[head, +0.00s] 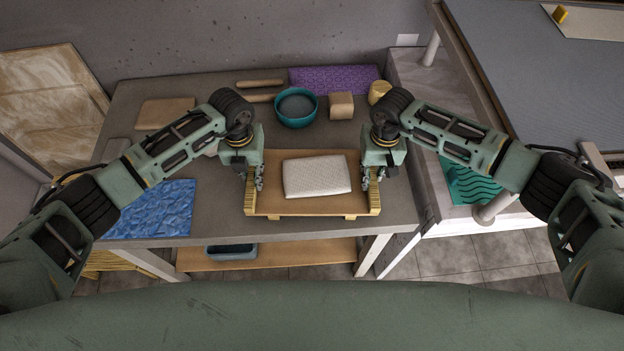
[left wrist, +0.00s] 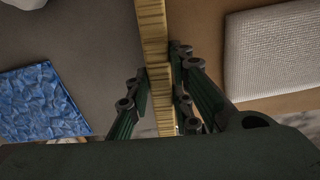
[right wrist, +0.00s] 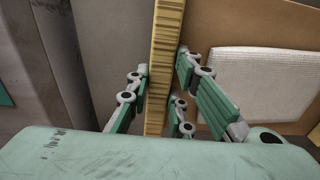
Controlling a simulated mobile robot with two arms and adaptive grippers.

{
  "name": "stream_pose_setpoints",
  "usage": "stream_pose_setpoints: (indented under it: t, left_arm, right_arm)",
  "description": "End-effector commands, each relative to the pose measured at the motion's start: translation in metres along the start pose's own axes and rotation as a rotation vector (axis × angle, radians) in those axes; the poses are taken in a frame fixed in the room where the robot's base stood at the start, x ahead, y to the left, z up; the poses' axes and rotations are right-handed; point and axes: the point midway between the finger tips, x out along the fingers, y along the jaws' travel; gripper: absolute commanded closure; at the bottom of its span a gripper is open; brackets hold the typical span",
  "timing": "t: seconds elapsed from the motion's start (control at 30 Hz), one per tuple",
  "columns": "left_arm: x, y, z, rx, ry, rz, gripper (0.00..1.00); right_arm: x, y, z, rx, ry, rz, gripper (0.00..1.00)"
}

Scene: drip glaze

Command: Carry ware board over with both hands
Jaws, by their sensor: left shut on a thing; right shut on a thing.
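The ware board (head: 270,206) is a tan wooden board with raised yellowish edge strips at its left and right ends. A white textured slab (head: 317,176) lies flat on it. My left gripper (head: 252,185) is shut on the board's left edge strip, which runs between its fingers in the left wrist view (left wrist: 155,40). My right gripper (head: 371,181) is shut on the right edge strip, also seen between the fingers in the right wrist view (right wrist: 163,60). The board looks level over the front of the grey table (head: 215,225); whether it touches the table is unclear.
A teal bowl (head: 296,107), a clay block (head: 341,106), a purple textured mat (head: 335,79) and a yellow round piece (head: 379,92) stand behind the board. A blue textured mat (head: 155,208) lies left.

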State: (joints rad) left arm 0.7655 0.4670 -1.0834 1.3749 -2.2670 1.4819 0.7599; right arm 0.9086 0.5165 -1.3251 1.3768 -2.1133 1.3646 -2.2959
Motion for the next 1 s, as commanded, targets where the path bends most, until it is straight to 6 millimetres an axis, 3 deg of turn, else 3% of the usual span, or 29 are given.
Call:
stream_pose_setpoints:
  t: [0.27, 0.7, 1.0]
  left_arm:
    - [-0.011, 0.0, 0.001, -0.001, -0.003, -0.001, 1.0]
    - [-0.046, 0.0, 0.001, -0.001, -0.002, 0.0, 1.0]
    - [-0.052, 0.0, 0.001, -0.001, -0.002, 0.0, 1.0]
  right_arm:
    - [-0.011, 0.0, -0.001, 0.001, 0.003, -0.001, 1.0]
    - [-0.046, 0.0, -0.001, 0.001, 0.002, 0.0, 1.0]
    - [-0.052, 0.0, -0.001, 0.001, 0.002, 0.0, 1.0]
